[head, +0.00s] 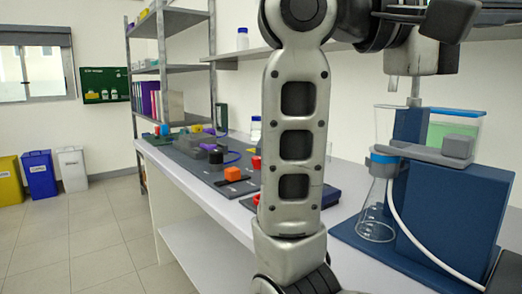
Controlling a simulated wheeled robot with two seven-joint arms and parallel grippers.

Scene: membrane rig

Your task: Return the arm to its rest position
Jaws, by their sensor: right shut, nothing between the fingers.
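My right arm rises through the middle of the head view and bends right at the top. My right gripper (446,18) is at the top right, above the membrane rig (458,200), partly cut off and hidden by the arm. It is shut with nothing held, clear of the bench top. The rig has a blue stand, a clear tank with green liquid (452,132), a grey clamp and a white tube. A conical glass flask (376,218) with a blue collar stands at its left side. My left gripper is not in view.
A long white bench (190,185) runs back to the left with a dark mat. Metal shelving (186,68) stands behind. Coloured bins (40,175) line the far left wall. The floor at left is clear.

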